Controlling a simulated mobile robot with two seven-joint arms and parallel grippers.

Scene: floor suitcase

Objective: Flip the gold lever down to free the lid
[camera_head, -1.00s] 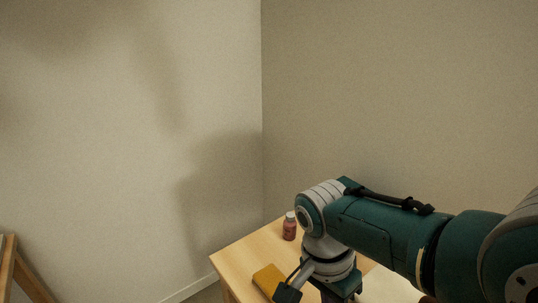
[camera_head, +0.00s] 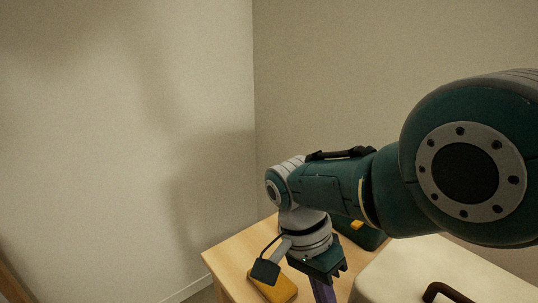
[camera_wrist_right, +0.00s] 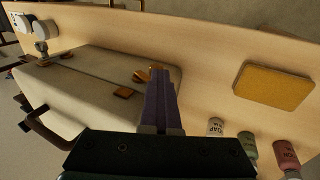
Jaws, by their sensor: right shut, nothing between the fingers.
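The cream suitcase (camera_head: 455,268) lies shut on the wooden table, and its dark handle (camera_head: 443,291) shows at the lower right. In the right wrist view the suitcase (camera_wrist_right: 85,85) has small gold metal pieces, one on its top (camera_wrist_right: 123,92) and a gold lever (camera_wrist_right: 141,76) near the corner. My right gripper (camera_head: 322,290) points down over the table, left of the suitcase. In its wrist view the purple fingers (camera_wrist_right: 160,80) are together and empty, beside the gold lever and partly covering that corner. Contact cannot be told. My left gripper is not in view.
A flat yellow block (camera_head: 274,287) lies on the table (camera_head: 235,252) left of the gripper; the wrist view also shows it (camera_wrist_right: 273,87). Several small bottles (camera_wrist_right: 248,145) stand near the fingers. Walls close in the back corner.

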